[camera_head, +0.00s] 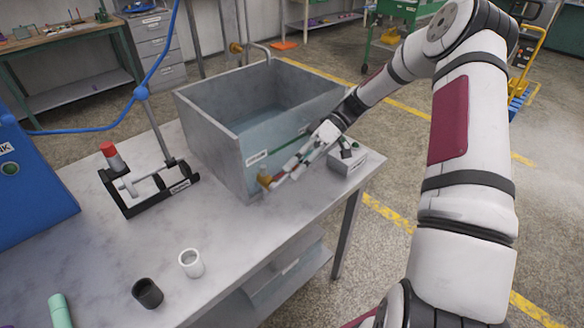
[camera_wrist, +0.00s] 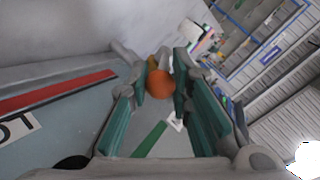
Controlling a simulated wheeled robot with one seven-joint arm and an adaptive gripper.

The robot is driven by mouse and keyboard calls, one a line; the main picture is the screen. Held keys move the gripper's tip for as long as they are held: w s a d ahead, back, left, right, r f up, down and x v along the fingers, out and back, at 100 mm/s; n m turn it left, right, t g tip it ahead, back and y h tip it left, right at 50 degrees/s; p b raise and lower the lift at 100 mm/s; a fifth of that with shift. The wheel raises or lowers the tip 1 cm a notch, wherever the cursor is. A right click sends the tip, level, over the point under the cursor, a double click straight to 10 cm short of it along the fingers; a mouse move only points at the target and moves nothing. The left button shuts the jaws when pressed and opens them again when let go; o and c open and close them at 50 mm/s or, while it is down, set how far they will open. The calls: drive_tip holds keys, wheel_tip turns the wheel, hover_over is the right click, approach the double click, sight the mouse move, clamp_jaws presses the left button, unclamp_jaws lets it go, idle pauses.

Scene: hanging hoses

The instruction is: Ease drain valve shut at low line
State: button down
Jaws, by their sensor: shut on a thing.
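A grey metal tank (camera_head: 190,120) with water in it stands on the workbench, with a green line (camera_head: 288,146) on its front wall. The drain valve (camera_head: 264,181), small and brass-coloured, sits low at the tank's front corner. My gripper (camera_head: 278,178) reaches down to it from the right. In the wrist view, the green-padded fingers of my gripper (camera_wrist: 161,84) close around an orange round knob (camera_wrist: 160,87), which I take to be the valve's handle. The fingers hide the rest of the valve, so its exact angle cannot be told.
A small grey box (camera_head: 347,162) stands close to the right of my gripper. A black stand with a red-capped part (camera_head: 110,150) is on the left. A white cup (camera_head: 191,263) and black cup (camera_head: 148,293) stand in front. The bench (camera_head: 240,235) between is clear.

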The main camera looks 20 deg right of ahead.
drive_tip(key=shift+d+f+y, duration=0.1)
drive_tip(key=shift+f+y, duration=0.2)
drive_tip(key=c, duration=1.4)
unclamp_jaws()
drive_tip(key=shift+r, duration=0.1)
drive_tip(key=v, duration=1.2)
drive_tip(key=shift+w, duration=0.1)
